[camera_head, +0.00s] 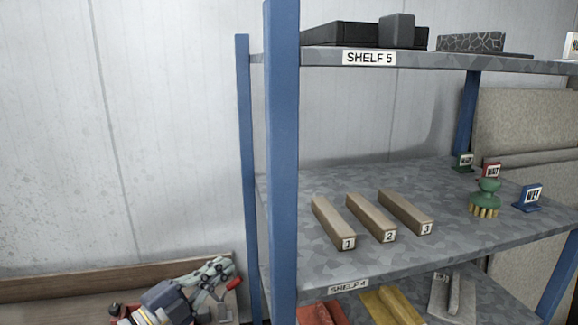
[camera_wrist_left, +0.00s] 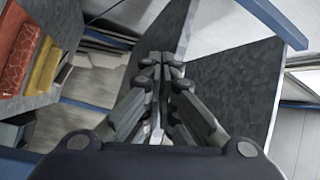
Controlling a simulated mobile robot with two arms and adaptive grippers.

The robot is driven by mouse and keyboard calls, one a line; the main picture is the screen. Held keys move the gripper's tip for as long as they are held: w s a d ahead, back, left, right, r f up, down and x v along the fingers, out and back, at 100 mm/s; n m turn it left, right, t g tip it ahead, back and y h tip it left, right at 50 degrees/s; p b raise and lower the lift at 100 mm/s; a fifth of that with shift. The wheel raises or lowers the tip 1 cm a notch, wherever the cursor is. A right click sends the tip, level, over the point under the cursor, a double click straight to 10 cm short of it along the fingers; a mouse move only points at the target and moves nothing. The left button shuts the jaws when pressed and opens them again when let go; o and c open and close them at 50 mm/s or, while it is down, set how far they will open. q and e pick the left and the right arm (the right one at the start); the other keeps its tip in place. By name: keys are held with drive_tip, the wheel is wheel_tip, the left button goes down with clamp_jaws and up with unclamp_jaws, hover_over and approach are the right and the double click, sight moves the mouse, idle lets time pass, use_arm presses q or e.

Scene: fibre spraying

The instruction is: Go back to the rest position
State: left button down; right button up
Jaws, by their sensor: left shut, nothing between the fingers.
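My left gripper (camera_head: 218,272) shows low in the head view, left of the shelf rack's front blue post (camera_head: 283,160). In the left wrist view the gripper (camera_wrist_left: 162,62) has its two dark fingers together at the tips, with nothing between them. Nothing is held. A grey panel or shelf surface (camera_wrist_left: 230,85) lies beyond and right of the fingers; whether they touch it I cannot tell. My right gripper is not in view.
The rack's middle shelf (camera_head: 330,185) holds three numbered wooden blocks (camera_head: 388,219), a green brush (camera_head: 487,192) and small WET signs. Below, shelf 4 (camera_head: 349,284) carries red (camera_head: 322,314) and yellow (camera_head: 393,306) pieces. Left of the rack is a bare pale wall (camera_head: 170,120).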

use_arm(q)
drive_tip(key=s+a+f+n+g+y, duration=0.1)
drive_tip(key=s+a+f+n+y, duration=0.2)
drive_tip(key=s+f+n+y, duration=0.45)
drive_tip(key=s+a+f+n+g+y, duration=0.25)
drive_tip(key=s+f+n+y, duration=0.2)
drive_tip(key=f+n, duration=0.5)
drive_tip(key=s+f+n+g, duration=0.1)
drive_tip(key=s+f+g, duration=0.35)
drive_tip(key=s, duration=0.55)
drive_tip(key=s+f+n+g, duration=0.1)
drive_tip(key=s+f+g, duration=0.2)
drive_tip(key=s+f, duration=0.5)
drive_tip(key=s+f+g+b, duration=0.1)
drive_tip(key=s+f+b, duration=0.2)
drive_tip(key=f, duration=1.2)
drive_tip(key=s+f+g+b, duration=0.1)
drive_tip(key=s+f+b, duration=0.15)
drive_tip(key=f, duration=1.35)
drive_tip(key=s+a+f+b, duration=0.1)
drive_tip(key=s+f+b, duration=0.1)
drive_tip(key=s+f, duration=0.6)
drive_tip(key=s+a+f+g+b, duration=0.1)
drive_tip(key=s+a+f+b, duration=0.1)
drive_tip(key=s+f, duration=0.6)
wheel_tip(320, 180, down, 4)
drive_tip(key=shift+a+r+y+b, duration=0.1)
drive_tip(key=shift+a+y+b, duration=0.05)
drive_tip(key=shift+y+b, duration=0.15)
